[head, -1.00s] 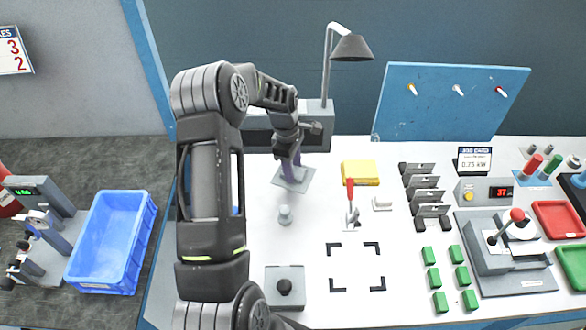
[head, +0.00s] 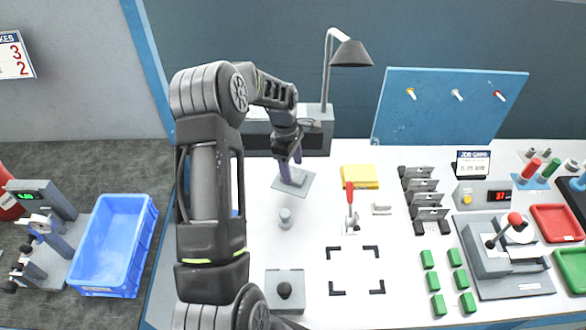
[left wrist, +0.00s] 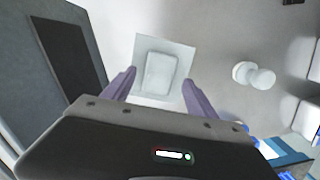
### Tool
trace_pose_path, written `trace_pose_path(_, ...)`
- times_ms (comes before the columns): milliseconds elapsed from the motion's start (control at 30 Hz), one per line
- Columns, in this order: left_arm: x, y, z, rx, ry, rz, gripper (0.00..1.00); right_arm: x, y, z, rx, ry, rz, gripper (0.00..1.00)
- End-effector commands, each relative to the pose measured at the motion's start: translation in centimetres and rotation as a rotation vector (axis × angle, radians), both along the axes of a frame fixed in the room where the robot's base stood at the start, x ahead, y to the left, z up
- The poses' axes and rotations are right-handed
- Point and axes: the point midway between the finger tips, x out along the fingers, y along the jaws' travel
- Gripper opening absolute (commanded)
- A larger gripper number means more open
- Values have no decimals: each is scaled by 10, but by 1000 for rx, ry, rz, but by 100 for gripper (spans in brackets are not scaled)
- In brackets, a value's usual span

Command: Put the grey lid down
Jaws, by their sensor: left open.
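The grey lid (head: 298,178), a small pale rounded block, rests on a square grey pad (head: 307,186) at the back left of the bench. It also shows in the left wrist view (left wrist: 160,73), lying flat inside the edges of the pad (left wrist: 181,50). My left gripper (head: 291,168) is open just over it and partly covers it in the head view. In the left wrist view its purple fingers (left wrist: 159,82) stand apart on either side of the lid's near end, with gaps. My right gripper is out of view.
A small grey knobbed piece (head: 285,217) stands in front of the pad. A lamp (head: 350,52) and a grey box (head: 316,140) stand behind. The black corner-marked square (head: 355,270) is empty.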

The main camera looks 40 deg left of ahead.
Motion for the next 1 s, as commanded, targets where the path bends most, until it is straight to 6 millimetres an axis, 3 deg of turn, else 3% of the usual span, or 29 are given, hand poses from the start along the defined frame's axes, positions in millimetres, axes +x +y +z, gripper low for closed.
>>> trace_pose_path(33,1,2,17,2,-3,0,67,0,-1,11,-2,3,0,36)
trace_pose_path(133,0,4,38,2,-3,1,67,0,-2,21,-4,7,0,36)
trace_pose_path(433,-2,10,87,1,-4,1,67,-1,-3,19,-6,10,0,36)
trace_pose_path(600,-3,11,97,1,-2,0,67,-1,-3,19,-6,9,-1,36)
trace_pose_path(1000,-3,11,98,0,-1,0,67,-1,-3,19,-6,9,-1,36)
